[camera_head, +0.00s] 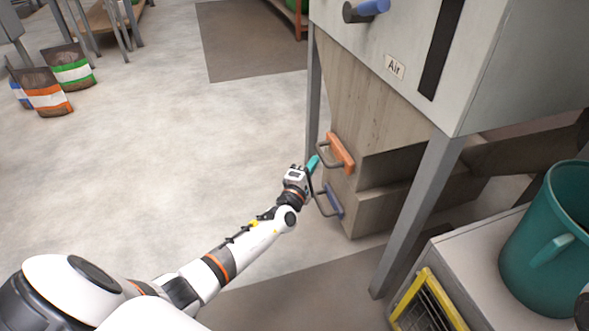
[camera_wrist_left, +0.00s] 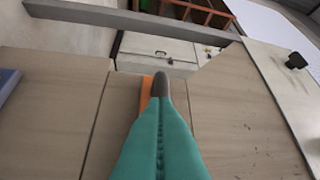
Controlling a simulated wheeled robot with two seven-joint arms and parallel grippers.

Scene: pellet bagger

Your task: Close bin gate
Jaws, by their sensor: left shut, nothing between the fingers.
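The bin (camera_head: 365,95) tapers down from the large grey machine. On its lower part is an orange plate with a dark bar handle (camera_head: 341,153). Below it is a blue plate with a similar handle (camera_head: 332,201). Which of these belongs to the gate I cannot tell for certain. My left gripper (camera_head: 313,163) has its teal fingers shut and empty, right beside the orange handle; contact is unclear. In the left wrist view the shut fingers (camera_wrist_left: 161,90) partly cover the orange plate (camera_wrist_left: 146,96), and the blue plate (camera_wrist_left: 8,80) is at the left edge. My right gripper is not seen.
Grey machine legs (camera_head: 425,210) stand close to the bin. A teal bucket (camera_head: 540,240) sits on a box with a yellow-framed grille (camera_head: 428,300) at lower right. A blue-gripped lever (camera_head: 366,10) is above. Striped bags (camera_head: 48,92) stand far left.

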